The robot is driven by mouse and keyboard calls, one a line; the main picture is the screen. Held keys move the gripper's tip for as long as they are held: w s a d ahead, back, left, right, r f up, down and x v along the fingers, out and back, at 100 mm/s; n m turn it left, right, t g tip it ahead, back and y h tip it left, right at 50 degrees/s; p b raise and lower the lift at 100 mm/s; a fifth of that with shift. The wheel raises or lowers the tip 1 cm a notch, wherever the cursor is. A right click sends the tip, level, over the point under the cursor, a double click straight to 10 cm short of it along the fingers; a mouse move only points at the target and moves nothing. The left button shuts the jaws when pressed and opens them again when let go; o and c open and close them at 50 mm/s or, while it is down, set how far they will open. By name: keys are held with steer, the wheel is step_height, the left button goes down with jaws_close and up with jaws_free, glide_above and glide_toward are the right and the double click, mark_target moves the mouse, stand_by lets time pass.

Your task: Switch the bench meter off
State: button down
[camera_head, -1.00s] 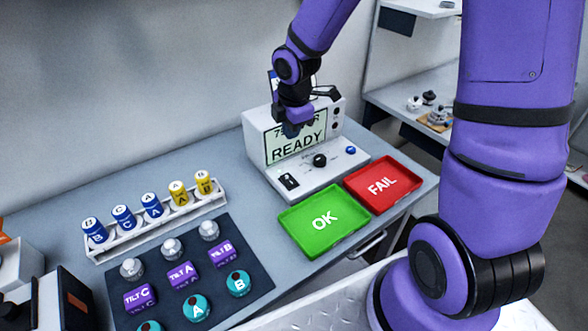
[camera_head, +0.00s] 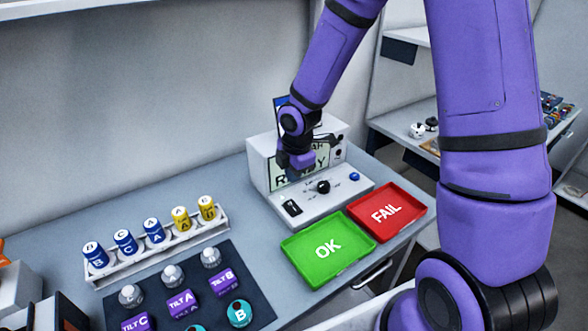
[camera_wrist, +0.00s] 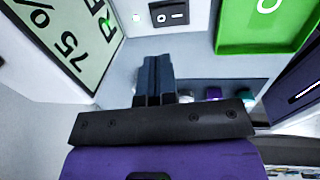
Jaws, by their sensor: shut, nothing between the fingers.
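The bench meter (camera_head: 258,172) is a pale box at the back of the bench with an upright display and a sloping front panel. A black rocker switch (camera_head: 291,207) is at the panel's left end; it also shows at the top of the wrist view (camera_wrist: 169,13). A black knob (camera_head: 323,187) and a blue button (camera_head: 355,177) are farther right. My gripper (camera_head: 293,174) is in front of the display, apart from the switch, and hides part of the text. In the wrist view its dark fingers (camera_wrist: 155,78) are together and empty. The lit display (camera_wrist: 68,38) shows "75 %".
A green OK tray (camera_head: 298,252) and a red FAIL tray (camera_head: 412,207) lie in front of the meter. A rack (camera_head: 130,268) of blue and yellow cylinders and a dark mat (camera_head: 255,283) with several parts are at left. Some bare bench lies between rack and meter.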

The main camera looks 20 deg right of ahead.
mark_target(293, 206)
steer(key=f, duration=0.3)
steer(key=w+f, duration=0.1)
steer(key=f, duration=0.6)
steer(key=shift+w+a, duration=0.1)
steer(key=shift+w, duration=0.05)
steer(key=shift+f, duration=0.1)
stand_by(0.4)
steer(key=shift+s+r, duration=0.2)
steer(key=shift+s, duration=0.55)
steer(key=shift+r, duration=0.15)
